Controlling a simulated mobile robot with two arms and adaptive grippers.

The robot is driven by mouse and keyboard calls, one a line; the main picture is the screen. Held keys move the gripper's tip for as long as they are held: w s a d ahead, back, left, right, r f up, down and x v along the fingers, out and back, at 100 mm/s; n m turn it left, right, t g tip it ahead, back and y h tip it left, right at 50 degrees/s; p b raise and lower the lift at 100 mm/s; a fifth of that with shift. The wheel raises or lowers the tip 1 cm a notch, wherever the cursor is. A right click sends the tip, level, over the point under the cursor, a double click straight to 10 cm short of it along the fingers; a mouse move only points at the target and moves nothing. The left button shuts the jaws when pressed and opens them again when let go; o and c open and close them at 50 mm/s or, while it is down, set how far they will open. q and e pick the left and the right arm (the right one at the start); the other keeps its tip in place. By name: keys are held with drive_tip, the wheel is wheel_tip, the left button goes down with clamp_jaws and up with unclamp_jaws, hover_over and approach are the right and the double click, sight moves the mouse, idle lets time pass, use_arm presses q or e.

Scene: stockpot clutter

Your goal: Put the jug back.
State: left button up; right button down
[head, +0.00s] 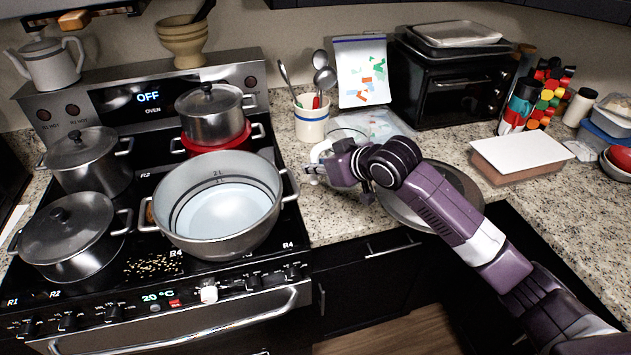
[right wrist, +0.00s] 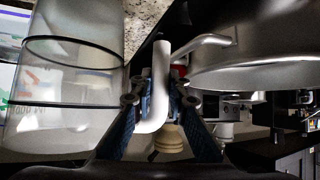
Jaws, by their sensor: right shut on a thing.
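The jug (head: 346,133) is clear with a white handle, and stands at the counter's left side by the stove, mostly hidden behind my right gripper in the head view. My right gripper (head: 322,172) is shut on the jug's white handle. In the right wrist view, the fingers (right wrist: 160,108) close around the handle and the clear jug body (right wrist: 66,88) lies to the left. I cannot tell whether the jug's base touches the counter. My left gripper is not in view.
A large open pot (head: 222,240) with litre marks sits on the stove just left of the gripper. A utensil crock (head: 311,124) and a block-pattern bag (head: 361,68) stand behind. A round metal lid or pan (head: 462,192) lies under my right arm.

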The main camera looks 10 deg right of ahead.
sight(314, 184)
drive_tip(key=shift+f+p, duration=0.4)
drive_tip(key=shift+f, duration=2.7)
drive_tip(key=c, duration=2.2)
unclamp_jaws()
drive_tip(key=b+v, duration=0.2)
drive_tip(key=v, duration=1)
